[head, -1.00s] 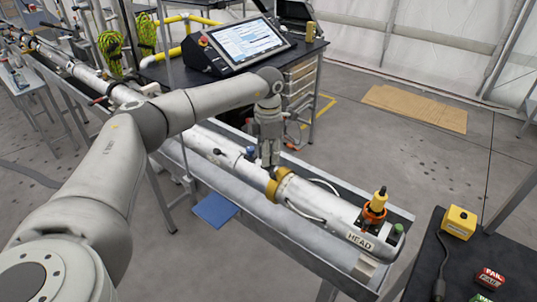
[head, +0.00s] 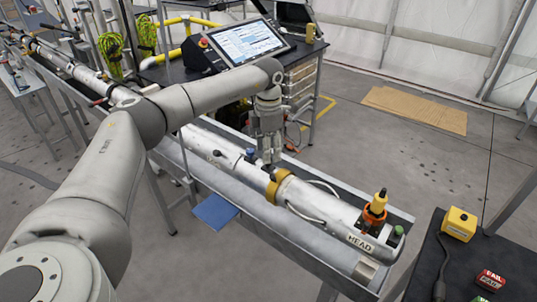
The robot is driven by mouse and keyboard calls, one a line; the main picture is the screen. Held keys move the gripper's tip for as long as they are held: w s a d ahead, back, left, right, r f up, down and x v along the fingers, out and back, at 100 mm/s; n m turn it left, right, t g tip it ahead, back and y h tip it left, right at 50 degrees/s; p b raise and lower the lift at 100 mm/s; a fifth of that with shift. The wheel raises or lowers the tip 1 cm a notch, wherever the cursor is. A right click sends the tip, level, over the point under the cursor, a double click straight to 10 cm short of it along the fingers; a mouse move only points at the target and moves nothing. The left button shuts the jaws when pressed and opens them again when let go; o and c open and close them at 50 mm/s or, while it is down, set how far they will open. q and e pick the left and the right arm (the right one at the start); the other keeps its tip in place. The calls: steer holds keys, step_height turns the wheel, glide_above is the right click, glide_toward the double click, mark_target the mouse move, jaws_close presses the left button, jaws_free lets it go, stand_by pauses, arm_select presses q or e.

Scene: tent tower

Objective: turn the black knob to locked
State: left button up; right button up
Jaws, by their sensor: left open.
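A long white tube marked HEAD (head: 335,222) lies in a grey trough. My left gripper (head: 271,160) points down over the tube, just behind its brass-coloured collar (head: 279,186). It is open, and I see nothing held in it. A small dark knob-like part (head: 217,153) sits on the tube, left of a blue cap (head: 250,153). I cannot tell whether it is the task's black knob or which way it is turned. The tube's surface right under the fingers is partly hidden. My right gripper is out of view.
A yellow and orange fitting (head: 376,208) with a dark tip and a green cap (head: 398,231) stand at the tube's near end. A monitor (head: 248,42) is on the bench behind. A dark table at right holds a yellow box (head: 459,224).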

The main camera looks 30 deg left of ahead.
arm_select(q)
step_height(320, 180, up, 9)
steer(key=shift+r, duration=0.2)
